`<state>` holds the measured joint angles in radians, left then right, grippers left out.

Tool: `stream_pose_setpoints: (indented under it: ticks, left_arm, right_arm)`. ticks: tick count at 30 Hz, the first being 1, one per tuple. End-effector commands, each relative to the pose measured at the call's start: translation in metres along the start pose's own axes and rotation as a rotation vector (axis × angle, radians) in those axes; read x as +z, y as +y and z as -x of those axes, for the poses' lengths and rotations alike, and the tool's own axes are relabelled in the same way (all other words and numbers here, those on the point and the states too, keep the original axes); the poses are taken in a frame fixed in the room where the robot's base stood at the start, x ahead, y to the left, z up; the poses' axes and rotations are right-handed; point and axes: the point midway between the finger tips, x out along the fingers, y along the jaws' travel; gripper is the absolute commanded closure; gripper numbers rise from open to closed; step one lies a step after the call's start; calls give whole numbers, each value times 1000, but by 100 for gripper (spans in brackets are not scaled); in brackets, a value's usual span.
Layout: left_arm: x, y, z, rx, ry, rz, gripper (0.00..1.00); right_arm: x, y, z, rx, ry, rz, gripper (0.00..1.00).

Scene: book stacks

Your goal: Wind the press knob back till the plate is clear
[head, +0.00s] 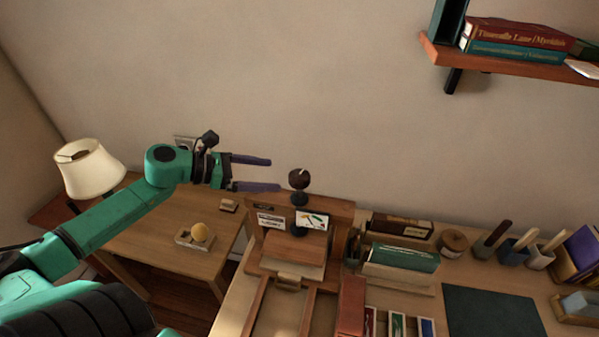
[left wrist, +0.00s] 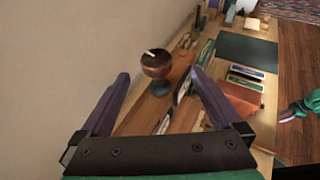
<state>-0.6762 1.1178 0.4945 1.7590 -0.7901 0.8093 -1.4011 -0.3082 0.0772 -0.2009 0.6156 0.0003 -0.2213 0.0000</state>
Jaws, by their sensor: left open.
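The press knob (head: 298,179) is a dark brown ball with a pale mark on top. It stands on a dark collar above the crossbar (head: 341,213) of a wooden press. The press plate (head: 290,248) seems to be the wooden block below the crossbar; its gap underneath cannot be judged. My left gripper (head: 269,174) is open and empty, just left of the knob, its fingers pointing toward it. In the left wrist view the knob (left wrist: 156,65) shows between and beyond the fingertips (left wrist: 160,75), apparently untouched. Part of my right arm shows at that view's right edge; its jaws are unclear.
A green book (head: 402,257), a twine spool (head: 453,243) and several handled tools in cups stand right of the press. A dark mat (head: 490,310) lies in front. A lamp (head: 88,168) stands left. A wall shelf (head: 500,60) hangs upper right. The wall is close behind.

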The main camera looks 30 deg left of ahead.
Motion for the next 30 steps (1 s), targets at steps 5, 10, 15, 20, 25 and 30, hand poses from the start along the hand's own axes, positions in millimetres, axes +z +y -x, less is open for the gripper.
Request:
stream_pose_setpoints:
  ticks: [5,10,15,20,25,30]
  left_arm:
    - [-1,0,-40,0,0,-6,1]
    - [-1,2,-65,6,-1,-5,1]
    - [2,3,-79,8,-5,2,1]
    - [0,2,-89,5,-2,2,1]
    - [-1,1,-91,3,1,1,1]
    - [-1,1,-91,3,1,2,20]
  right_arm:
    - [12,2,-8,3,-19,0,50]
    - [-9,6,-17,9,16,0,50]
    - [-18,8,-10,10,31,1,50]
    - [-10,6,-9,8,18,0,50]
    - [-4,5,-9,7,9,1,50]
    - [-5,3,-10,4,9,0,50]
